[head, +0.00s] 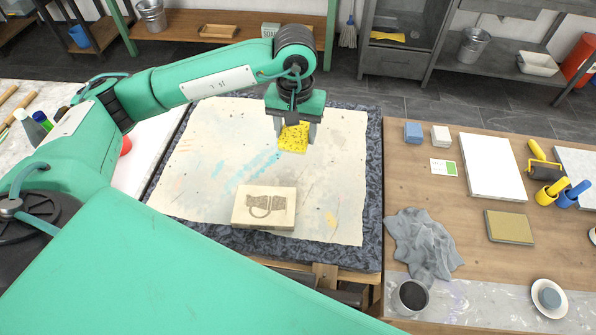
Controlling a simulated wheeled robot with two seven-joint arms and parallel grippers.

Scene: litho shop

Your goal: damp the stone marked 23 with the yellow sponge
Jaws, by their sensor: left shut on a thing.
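My left gripper (294,130) is shut on the yellow sponge (293,137), which has dark specks. It holds the sponge above the far right part of a stained, cream-coloured sheet. A pale stone block (283,218) with a dark printed drawing on its top lies on the sheet (190,190), nearer to me than the sponge. The sponge and the stone are apart in the picture. I cannot read a number 23 on the stone. My right gripper is not in view.
A wooden table (465,285) on the right holds a grey cloth (424,245), a dark-filled cup (411,296), a blue sponge (413,133), a white slab (492,168) and rollers (545,172). A dark mottled slab (372,200) lies under the sheet. The sheet around the stone is clear.

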